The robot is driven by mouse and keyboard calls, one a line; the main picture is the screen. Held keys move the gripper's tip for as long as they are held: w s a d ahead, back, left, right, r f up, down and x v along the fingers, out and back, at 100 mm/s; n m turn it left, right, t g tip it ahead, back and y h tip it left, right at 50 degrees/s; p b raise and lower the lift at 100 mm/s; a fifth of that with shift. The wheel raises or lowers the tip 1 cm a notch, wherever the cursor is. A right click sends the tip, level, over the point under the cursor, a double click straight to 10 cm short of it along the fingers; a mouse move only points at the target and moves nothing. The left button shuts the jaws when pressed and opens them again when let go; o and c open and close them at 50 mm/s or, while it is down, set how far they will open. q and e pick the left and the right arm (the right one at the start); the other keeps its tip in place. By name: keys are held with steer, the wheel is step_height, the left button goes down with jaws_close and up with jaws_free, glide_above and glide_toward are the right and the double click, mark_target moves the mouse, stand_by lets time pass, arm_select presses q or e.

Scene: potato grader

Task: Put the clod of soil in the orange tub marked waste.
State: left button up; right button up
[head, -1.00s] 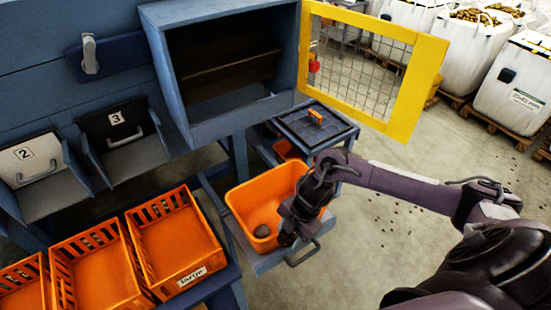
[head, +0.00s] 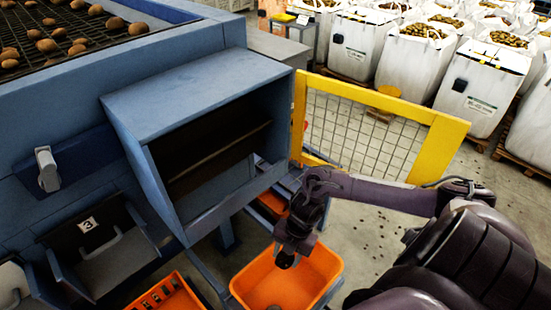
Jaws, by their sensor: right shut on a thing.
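The orange tub (head: 254,284) stands at the bottom middle, cut off by the lower edge; no waste mark on it can be read. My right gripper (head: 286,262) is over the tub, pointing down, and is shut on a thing. That thing is dark against the dark fingers, and I cannot make out whether it is the clod. My left gripper is out of view.
A blue open-fronted hood (head: 190,85) stands left of my right arm, and a yellow mesh gate (head: 400,105) behind it. A chute marked 3 (head: 110,255) and an orange crate (head: 170,295) are lower left. Potatoes lie on the grader bed (head: 100,45).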

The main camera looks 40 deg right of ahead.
steer(key=shift+s+f+b, duration=0.25)
steer(key=shift+f+b, duration=0.2)
steer(key=shift+b, duration=0.15)
step_height(320, 180, down, 5)
steer(key=b, duration=0.4)
steer(key=shift+r, duration=0.1)
steer(key=o, duration=1.1)
steer(key=shift+w, duration=0.1)
steer(key=shift+d+r, duration=0.1)
steer(key=b+v, duration=0.1)
steer(key=v, duration=0.6)
steer(key=shift+r, duration=0.3)
steer(key=shift+d, duration=0.1)
